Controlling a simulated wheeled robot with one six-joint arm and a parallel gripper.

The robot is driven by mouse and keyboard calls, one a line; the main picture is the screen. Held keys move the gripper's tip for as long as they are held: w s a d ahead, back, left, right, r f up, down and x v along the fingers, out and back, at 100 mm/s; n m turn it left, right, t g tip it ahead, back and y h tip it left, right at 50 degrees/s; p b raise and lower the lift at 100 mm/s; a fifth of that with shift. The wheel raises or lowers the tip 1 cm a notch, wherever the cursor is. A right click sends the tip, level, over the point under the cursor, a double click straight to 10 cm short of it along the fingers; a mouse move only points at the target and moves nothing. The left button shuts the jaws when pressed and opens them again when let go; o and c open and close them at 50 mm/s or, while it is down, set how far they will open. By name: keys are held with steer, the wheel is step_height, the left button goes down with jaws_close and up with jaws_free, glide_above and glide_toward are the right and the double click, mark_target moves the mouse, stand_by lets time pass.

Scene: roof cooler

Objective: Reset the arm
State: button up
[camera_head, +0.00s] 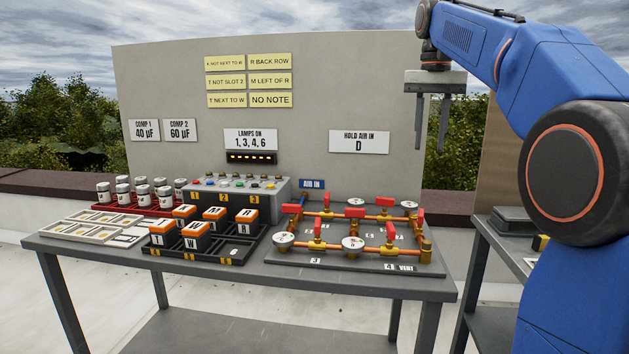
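My arm (475,45) is raised at the upper right of the head view, with a blue link reaching left from its large joint. My gripper (431,147) hangs from its end and points down. Its two grey fingers are apart, with nothing between them. It is in the air, above and apart from the right part of the table (330,282), and it shows against the trees and the right edge of the upright panel (310,90).
Pipework with red valve handles (355,212) and round gauges stands at the table's right. A black tray (205,252) holds orange-topped blocks. A button box (240,200), a red rack of jars (130,208) and a pale tray (95,228) stand left. A second table (500,250) is at right.

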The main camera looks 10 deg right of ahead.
steer(key=s+a+f+n+t, duration=0.1)
steer(key=s+a+f+n, duration=0.1)
steer(key=s+f, duration=0.7)
steer(key=s+a+f+n+t, duration=0.2)
steer(key=s+f, duration=0.8)
steer(key=f, duration=0.6)
steer(key=s+a+f+n+t, duration=0.1)
steer(key=s+a+f, duration=0.3)
steer(key=s+f, duration=0.5)
step_height(320, 180, down, 3)
steer(key=shift+s+a+f+n+t, duration=0.2)
steer(key=shift+s+a+n+t, duration=0.1)
steer(key=shift+n+t, duration=0.15)
